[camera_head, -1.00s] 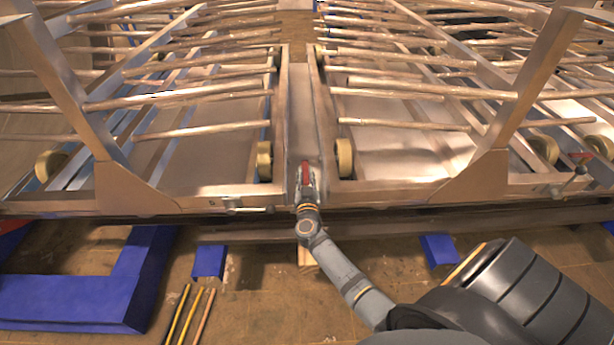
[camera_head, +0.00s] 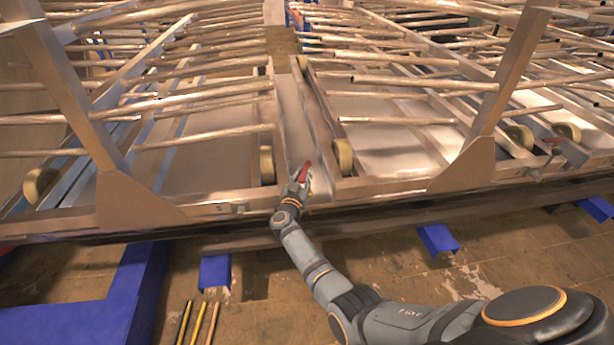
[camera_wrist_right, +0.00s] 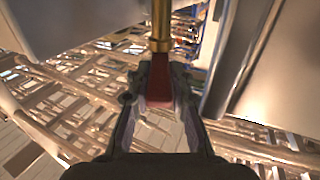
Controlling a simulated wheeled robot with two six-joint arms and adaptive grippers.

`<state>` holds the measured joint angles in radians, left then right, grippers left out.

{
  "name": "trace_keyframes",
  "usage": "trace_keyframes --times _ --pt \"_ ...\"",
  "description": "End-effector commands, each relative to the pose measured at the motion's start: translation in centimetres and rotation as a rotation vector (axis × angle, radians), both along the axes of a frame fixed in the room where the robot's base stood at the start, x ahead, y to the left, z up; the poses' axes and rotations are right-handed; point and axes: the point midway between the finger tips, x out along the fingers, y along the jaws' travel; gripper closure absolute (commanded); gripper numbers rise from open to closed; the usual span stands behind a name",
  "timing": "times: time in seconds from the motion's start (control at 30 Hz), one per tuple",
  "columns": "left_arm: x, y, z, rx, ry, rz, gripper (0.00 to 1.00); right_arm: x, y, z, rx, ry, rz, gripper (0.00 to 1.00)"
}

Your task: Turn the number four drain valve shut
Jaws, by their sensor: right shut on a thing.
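A valve with a red handle (camera_head: 305,172) is at the middle of the metal frame's front edge. My right gripper (camera_head: 300,184) is shut on this handle in the head view. In the right wrist view the fingers (camera_wrist_right: 159,85) stand on either side of the red handle (camera_wrist_right: 158,92), in front of a brass stem (camera_wrist_right: 160,28). The handle leans to the upper right in the head view. The valve's body is mostly hidden behind my gripper. I cannot read a number on it. My left gripper is not in view.
Another valve with a red handle (camera_head: 553,140) sits at the right on the front edge. A small fitting (camera_head: 228,208) is left of my gripper. Blue supports (camera_head: 437,240) stand below. Several thin rods (camera_head: 198,322) lie on the floor.

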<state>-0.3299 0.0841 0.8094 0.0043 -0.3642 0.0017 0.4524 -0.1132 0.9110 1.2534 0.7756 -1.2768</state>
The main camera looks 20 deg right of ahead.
Motion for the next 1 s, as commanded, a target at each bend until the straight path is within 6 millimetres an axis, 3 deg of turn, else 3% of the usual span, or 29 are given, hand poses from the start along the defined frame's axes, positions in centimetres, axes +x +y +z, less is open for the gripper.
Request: trace_keyframes --times 0.03,0.07,0.23,0.57,1.0 --pt "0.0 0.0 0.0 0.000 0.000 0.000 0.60 0.0 0.0 -0.1 0.000 0.002 0.001 1.00" --pt "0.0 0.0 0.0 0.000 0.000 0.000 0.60 0.0 0.0 -0.1 0.000 0.002 0.001 0.79" --pt "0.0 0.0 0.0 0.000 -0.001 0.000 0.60 0.0 0.0 -0.1 0.000 0.002 0.001 0.57" --pt "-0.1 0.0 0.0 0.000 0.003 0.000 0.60 0.0 0.0 0.4 0.001 -0.001 0.000 0.57" --pt "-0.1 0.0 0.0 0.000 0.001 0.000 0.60 0.0 0.0 8.6 0.002 -0.002 0.001 0.57"
